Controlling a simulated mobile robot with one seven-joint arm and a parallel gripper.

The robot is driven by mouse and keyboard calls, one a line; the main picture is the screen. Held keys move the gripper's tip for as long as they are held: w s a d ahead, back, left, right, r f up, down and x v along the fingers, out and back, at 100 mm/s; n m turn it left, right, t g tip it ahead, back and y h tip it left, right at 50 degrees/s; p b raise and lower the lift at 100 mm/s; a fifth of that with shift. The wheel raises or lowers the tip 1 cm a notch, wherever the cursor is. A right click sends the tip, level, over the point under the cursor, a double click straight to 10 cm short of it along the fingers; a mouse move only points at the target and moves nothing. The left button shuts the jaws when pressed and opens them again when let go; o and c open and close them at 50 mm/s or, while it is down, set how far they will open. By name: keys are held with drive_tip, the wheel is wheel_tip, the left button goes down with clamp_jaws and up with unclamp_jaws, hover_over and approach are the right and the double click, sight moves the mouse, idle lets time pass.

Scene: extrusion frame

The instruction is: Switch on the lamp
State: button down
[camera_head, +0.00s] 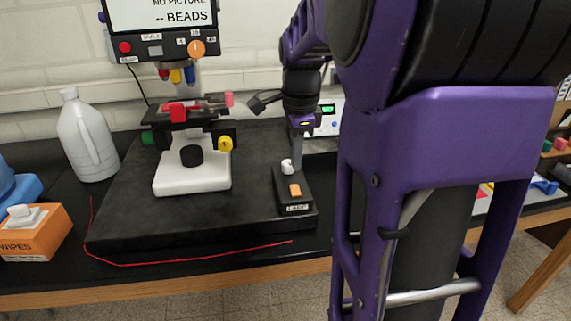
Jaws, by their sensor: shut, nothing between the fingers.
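The lamp control is a small black box (308,206) on the right of the black platform. Its front carries a small label that seems to read LAMP. On its top are an orange switch (294,190) and a white knob (287,166) behind it. My gripper (297,163) hangs down from the purple arm, its grey fingers shut and empty. The fingertips are close above the rear of the box, beside the white knob. I cannot tell whether they touch it. A small black lamp-like head (262,103) shows left of my wrist; its mounting is hidden.
A microscope (192,173) with a red-handled stage stands left of the box, under a screen (160,15). A white jug (87,137) and an orange wipes box (33,235) are at left. A red cord (190,256) runs along the platform's front. My arm hides much of the right.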

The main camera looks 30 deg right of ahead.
wheel_tip(320, 180, up, 7)
drive_tip(key=shift+s+p, duration=0.3)
drive_tip(key=shift+s, duration=0.15)
